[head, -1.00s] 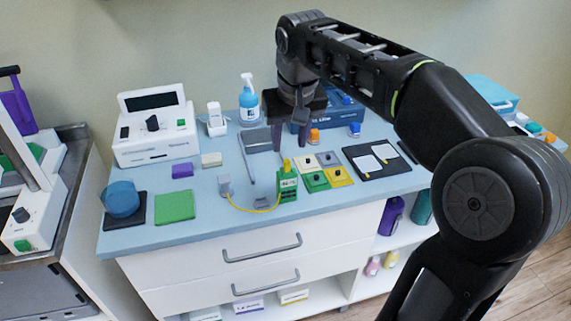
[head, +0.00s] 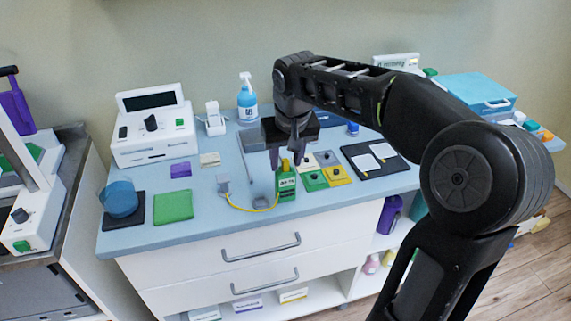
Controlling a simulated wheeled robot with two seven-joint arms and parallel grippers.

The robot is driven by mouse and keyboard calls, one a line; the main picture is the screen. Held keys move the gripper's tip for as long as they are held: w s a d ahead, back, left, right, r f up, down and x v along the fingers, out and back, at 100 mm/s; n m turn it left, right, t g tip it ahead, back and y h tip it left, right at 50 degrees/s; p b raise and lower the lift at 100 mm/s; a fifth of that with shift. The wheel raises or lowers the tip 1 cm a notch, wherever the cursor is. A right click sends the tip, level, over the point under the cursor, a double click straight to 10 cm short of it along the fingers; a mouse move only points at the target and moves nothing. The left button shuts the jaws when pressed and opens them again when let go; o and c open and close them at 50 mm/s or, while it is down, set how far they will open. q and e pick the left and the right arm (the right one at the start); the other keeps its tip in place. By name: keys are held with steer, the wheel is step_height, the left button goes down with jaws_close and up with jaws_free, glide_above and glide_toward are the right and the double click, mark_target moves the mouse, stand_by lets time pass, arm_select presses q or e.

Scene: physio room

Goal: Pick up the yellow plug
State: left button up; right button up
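The yellow plug (head: 285,164) stands upright at the top of a small green device (head: 286,184) on the blue-topped counter. Only a small part of it shows below my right gripper (head: 287,157). The gripper points down over it, with one finger to each side and a gap between them, so it is open. I cannot tell whether a finger touches the plug. A yellow cord (head: 250,209) runs from the device to a small grey block (head: 223,187). My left gripper is not in view.
Green and yellow square pads (head: 338,176) lie just right of the device. A black tray (head: 388,169) with white cards is farther right. A white console (head: 155,140) and a spray bottle (head: 247,100) stand behind.

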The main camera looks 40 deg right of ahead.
stand_by(0.6)
jaws_close()
